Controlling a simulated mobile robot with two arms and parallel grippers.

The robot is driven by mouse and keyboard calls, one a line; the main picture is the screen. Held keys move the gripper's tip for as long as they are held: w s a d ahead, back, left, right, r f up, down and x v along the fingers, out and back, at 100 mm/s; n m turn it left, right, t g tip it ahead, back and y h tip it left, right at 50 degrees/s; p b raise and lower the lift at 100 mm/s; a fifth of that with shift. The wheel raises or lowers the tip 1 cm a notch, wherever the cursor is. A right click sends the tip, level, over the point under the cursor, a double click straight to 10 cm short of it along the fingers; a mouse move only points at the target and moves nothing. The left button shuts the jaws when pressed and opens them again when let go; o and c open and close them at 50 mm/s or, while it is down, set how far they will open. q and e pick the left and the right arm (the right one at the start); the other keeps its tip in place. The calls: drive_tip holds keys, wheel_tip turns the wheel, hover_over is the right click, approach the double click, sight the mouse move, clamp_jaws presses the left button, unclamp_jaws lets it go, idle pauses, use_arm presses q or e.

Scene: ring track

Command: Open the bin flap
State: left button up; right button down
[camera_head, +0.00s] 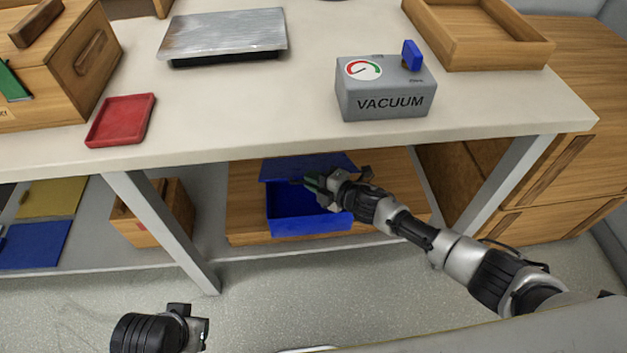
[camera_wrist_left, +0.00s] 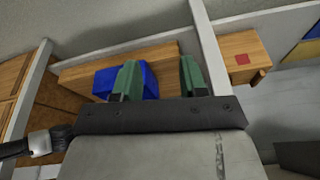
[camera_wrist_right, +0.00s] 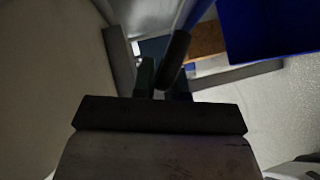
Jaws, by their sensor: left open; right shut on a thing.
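The blue bin (camera_head: 290,222) sits on a wooden board on the low shelf under the table. Its darker blue flap (camera_head: 290,168) shows above the bin's front, apparently raised, with a gap below it. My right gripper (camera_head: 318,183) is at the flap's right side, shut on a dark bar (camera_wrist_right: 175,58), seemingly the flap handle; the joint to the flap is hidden. Part of the blue bin (camera_wrist_right: 270,25) fills the right wrist view's upper right. My left gripper (camera_head: 195,325) is open and empty, low in front of the shelf; its green fingers (camera_wrist_left: 160,80) show apart.
The tabletop (camera_head: 230,110) hangs over the bin, and a table leg (camera_head: 160,225) stands to its left. On the table are a grey vacuum box (camera_head: 385,100) and red tray (camera_head: 122,118). The floor in front is clear.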

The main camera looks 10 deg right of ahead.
use_arm(q)
drive_tip(key=shift+f, duration=0.3)
drive_tip(key=shift+w, duration=0.1)
drive_tip(key=shift+c, duration=1.2)
drive_tip(key=shift+w+f, duration=0.2)
drive_tip(key=shift+f, duration=0.15)
drive_tip(key=shift+c, duration=1.2)
drive_tip(key=w+f+m+y, duration=0.2)
drive_tip(key=f, duration=0.1)
drive_tip(key=w+f+m+y, duration=0.1)
drive_tip(key=f, duration=0.1)
drive_tip(key=shift+w+d+f, duration=0.15)
drive_tip(key=shift+w+d, duration=0.1)
drive_tip(key=shift+d, duration=0.05)
clamp_jaws()
drive_tip(key=m+t+h, duration=0.2)
drive_tip(key=m+t, duration=1.4)
drive_tip(key=m, duration=1.5)
approach(270, 180)
drive_tip(key=s+f, duration=0.5)
drive_tip(key=shift+h, duration=0.4)
drive_tip(key=shift+w+a+r, duration=0.1)
drive_tip(key=shift+w+r, duration=0.65)
drive_tip(key=shift+w, duration=1.3)
drive_tip(key=shift+w+a+r, duration=0.1)
drive_tip(key=shift+w+r, duration=0.7)
drive_tip(key=shift+w, duration=1.25)
drive_tip(key=shift+w+r, duration=0.75)
drive_tip(key=shift+w, duration=1.3)
